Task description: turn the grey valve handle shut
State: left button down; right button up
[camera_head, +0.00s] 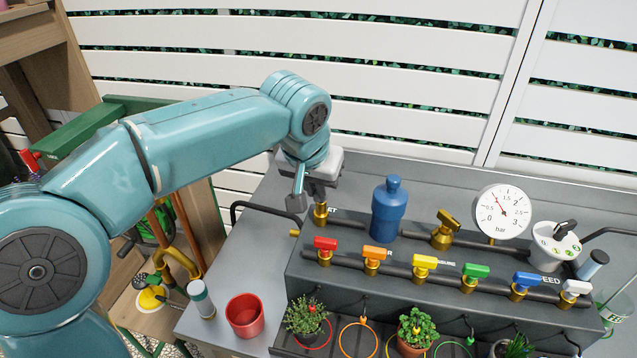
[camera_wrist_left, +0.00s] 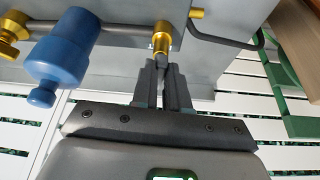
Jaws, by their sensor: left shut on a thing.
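My left gripper (camera_head: 309,196) is over the brass valve (camera_head: 320,215) at the back left of the grey bench unit. In the left wrist view its two dark fingers (camera_wrist_left: 161,68) are shut on the grey valve handle (camera_wrist_left: 162,58), which sits at the brass valve body (camera_wrist_left: 161,38). Most of the handle is hidden between the fingers, so its exact angle is hard to tell. My right gripper is in neither view.
A blue bottle-shaped part (camera_head: 388,208) stands right of the valve, then a brass valve (camera_head: 446,230) and a pressure gauge (camera_head: 502,212). Several coloured handles, red (camera_head: 325,244) first, line the front pipe. A red pot (camera_head: 245,315) stands at the front left.

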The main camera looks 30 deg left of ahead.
pick_arm(q)
jog(key=shift+w+a+r+m+g+h+p, duration=0.1)
jog(key=shift+w+a+m+g+h+p, duration=0.4)
jog(key=shift+m+p, duration=1.6)
jog(key=shift+s+a+f+m+g+h+p, duration=0.15)
jog(key=shift+m+g+h+p, duration=0.65)
jog(key=shift+m, duration=2.55)
jog(key=shift+w+a+r+m+g+h+p, duration=0.15)
jog(key=shift+w+a+m+g+h+p, duration=0.2)
jog(key=shift+m+h+p, duration=1.7)
jog(key=shift+m+y+b, duration=0.5)
jog(key=shift+m+y, duration=0.35)
jog(key=shift+m, duration=0.05)
jog(key=c, duration=1.1)
grip_release()
jog(key=shift+c, duration=0.2)
